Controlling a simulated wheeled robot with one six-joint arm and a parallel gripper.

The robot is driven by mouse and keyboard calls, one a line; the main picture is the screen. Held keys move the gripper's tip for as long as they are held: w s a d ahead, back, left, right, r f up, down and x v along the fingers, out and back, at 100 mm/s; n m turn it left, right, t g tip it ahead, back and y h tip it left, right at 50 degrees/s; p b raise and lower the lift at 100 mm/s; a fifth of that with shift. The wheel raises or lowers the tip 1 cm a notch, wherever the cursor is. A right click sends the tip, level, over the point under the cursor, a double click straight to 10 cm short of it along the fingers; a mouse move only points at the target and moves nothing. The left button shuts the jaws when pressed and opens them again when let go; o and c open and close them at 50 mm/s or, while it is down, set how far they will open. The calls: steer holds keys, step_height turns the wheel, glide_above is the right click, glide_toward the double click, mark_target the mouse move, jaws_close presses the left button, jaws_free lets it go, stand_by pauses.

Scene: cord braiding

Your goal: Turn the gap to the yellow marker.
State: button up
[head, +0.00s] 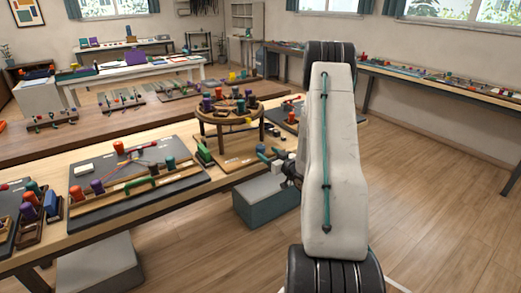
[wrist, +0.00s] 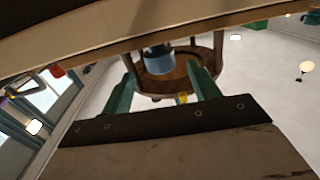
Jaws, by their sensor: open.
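The round wooden braiding stand (head: 229,117) stands on legs on the workbench, with several purple, red, green and dark bobbins around its top. My gripper (head: 270,152) is at the bench's front edge, right of the stand and below its top. In the wrist view my gripper's two teal fingers (wrist: 160,62) are apart, with nothing visibly held. Beyond them the round wooden stand (wrist: 205,66) shows tilted, with a blue-grey cylinder (wrist: 158,62) in front of it. A small yellow piece (wrist: 182,98) shows at its edge, perhaps the marker. I cannot make out the gap.
A dark board (head: 85,178) with pegs, cords and a green-handled bar lies left on the workbench (head: 130,221). A grey-green box (head: 262,203) stands on the floor below my gripper. Other benches with boards stand behind and at right. The floor (head: 430,200) at right is clear.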

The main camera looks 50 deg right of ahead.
mark_target(264, 151)
steer(key=w, duration=0.3)
steer(key=w+d, duration=0.1)
steer(key=w, duration=0.1)
steer(key=shift+w, duration=0.35)
steer(key=c, duration=1)
